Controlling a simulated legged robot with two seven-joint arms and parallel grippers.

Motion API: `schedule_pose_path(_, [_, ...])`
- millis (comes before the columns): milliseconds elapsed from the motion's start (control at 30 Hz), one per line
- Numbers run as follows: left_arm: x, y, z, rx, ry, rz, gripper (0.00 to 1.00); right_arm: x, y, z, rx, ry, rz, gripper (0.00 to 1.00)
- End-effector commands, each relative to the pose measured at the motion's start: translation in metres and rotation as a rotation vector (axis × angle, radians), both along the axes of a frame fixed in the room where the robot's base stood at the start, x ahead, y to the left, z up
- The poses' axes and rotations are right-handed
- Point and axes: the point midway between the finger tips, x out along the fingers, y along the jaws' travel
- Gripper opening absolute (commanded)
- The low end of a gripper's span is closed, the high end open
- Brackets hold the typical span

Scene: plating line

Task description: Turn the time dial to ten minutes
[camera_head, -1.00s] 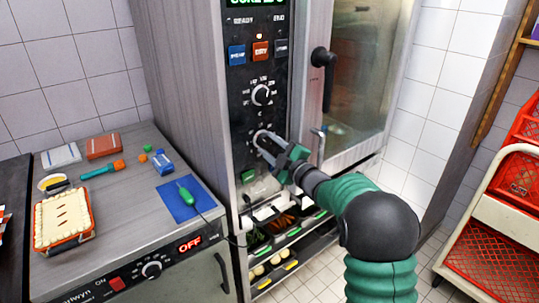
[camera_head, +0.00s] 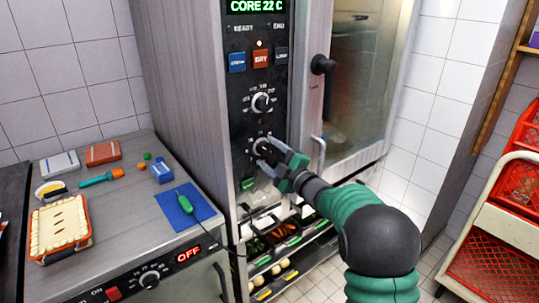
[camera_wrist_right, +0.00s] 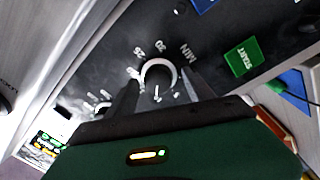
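The time dial (camera_head: 262,148) is the lower round knob on the oven's black control panel. In the right wrist view the dial (camera_wrist_right: 158,76) has a pale ring, with numbers such as 20 and 25 and the word MIN around it. A small pale mark shows on its lower part in that view, but I cannot read which number it points to. My right gripper (camera_head: 270,156) is open just in front of the dial. Its fingers (camera_wrist_right: 160,95) stand apart on either side of the knob in the wrist view, with gaps visible. My left gripper is not in view.
Another knob (camera_head: 260,103) sits above the time dial. A green START button (camera_wrist_right: 241,57) is close by. The oven door handle (camera_head: 323,85) stands out at the right. A counter (camera_head: 125,215) with a pie (camera_head: 60,227) is at the left.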

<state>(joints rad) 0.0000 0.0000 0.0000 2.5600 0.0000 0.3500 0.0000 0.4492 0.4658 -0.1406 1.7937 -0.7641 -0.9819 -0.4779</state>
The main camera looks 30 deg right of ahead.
Motion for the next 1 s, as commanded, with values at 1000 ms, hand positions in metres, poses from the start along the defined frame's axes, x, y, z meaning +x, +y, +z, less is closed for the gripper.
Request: schedule_pose_path(1000, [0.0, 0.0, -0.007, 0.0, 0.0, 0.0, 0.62, -0.166, -0.009, -0.014, 0.001, 0.001, -0.001, 0.61])
